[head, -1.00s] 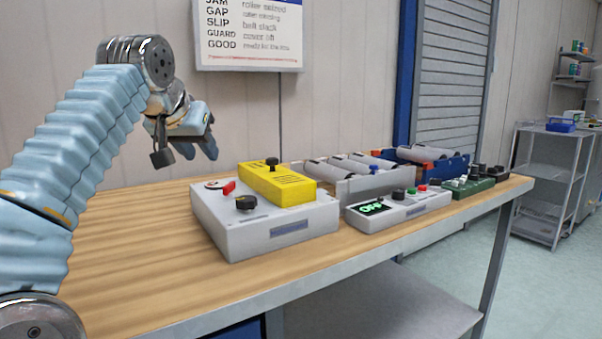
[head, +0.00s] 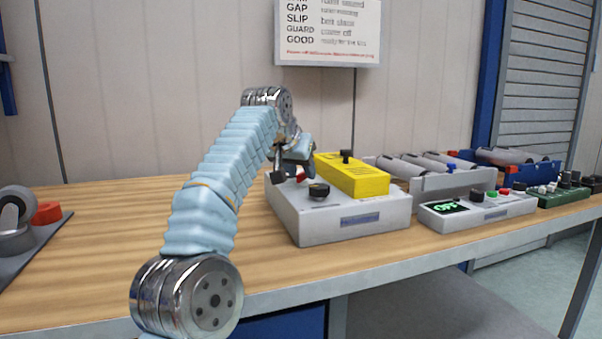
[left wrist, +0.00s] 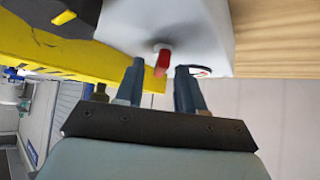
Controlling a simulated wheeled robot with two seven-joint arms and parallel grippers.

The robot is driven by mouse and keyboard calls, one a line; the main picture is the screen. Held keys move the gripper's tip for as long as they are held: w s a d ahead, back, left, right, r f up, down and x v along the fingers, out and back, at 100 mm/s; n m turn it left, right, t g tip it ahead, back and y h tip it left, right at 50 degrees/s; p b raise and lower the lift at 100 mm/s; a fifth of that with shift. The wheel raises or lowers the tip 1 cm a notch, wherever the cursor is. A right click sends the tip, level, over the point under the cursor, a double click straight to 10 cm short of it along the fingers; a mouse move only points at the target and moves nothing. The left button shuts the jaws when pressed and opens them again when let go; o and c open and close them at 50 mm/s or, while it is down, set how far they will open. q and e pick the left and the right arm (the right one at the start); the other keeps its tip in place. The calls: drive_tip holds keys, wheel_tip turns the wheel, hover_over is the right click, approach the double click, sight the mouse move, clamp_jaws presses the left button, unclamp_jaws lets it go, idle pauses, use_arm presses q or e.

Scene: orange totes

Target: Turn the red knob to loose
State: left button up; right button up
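The red knob (left wrist: 162,62) is on the top of a grey-white box (left wrist: 190,30) and shows as a lever shape in the left wrist view. A dark arc marking with a red end lies beside it. In the head view, the box (head: 345,232) stands on the table and the red knob (head: 302,178) shows only partly by my gripper. My left gripper (head: 288,170) is over the back left corner of the box. In the wrist view its two fingers (left wrist: 160,68) are apart, with the knob just ahead between their tips; I cannot tell whether they touch it. My right gripper is out of view.
A yellow cover (head: 352,176) with a black knob sits beside the red knob, close to the fingers. Another black knob (head: 319,190) is nearer the front. A grey panel with an OFF display (head: 480,210) and roller trays (head: 440,182) stand to the right.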

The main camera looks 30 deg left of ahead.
use_arm(q)
drive_tip(key=shift+w+f, duration=0.15)
clamp_jaws()
idle(0.4)
drive_tip(key=n+y, duration=0.1)
drive_tip(key=n+y+p, duration=0.1)
drive_tip(key=n, duration=0.1)
drive_tip(key=n+g+y+p, duration=0.1)
drive_tip(key=shift+w+d+r, duration=0.1)
drive_tip(key=shift+d+r, duration=0.1)
drive_tip(key=shift+d, duration=0.05)
drive_tip(key=shift+w+d+f+n+g+y+p, duration=0.1)
drive_tip(key=shift+n+g+y+p, duration=0.5)
drive_tip(key=shift+n, duration=0.45)
drive_tip(key=shift+n+g+y+p, duration=0.4)
drive_tip(key=shift+n+y+p, duration=0.25)
drive_tip(key=shift+n, duration=0.4)
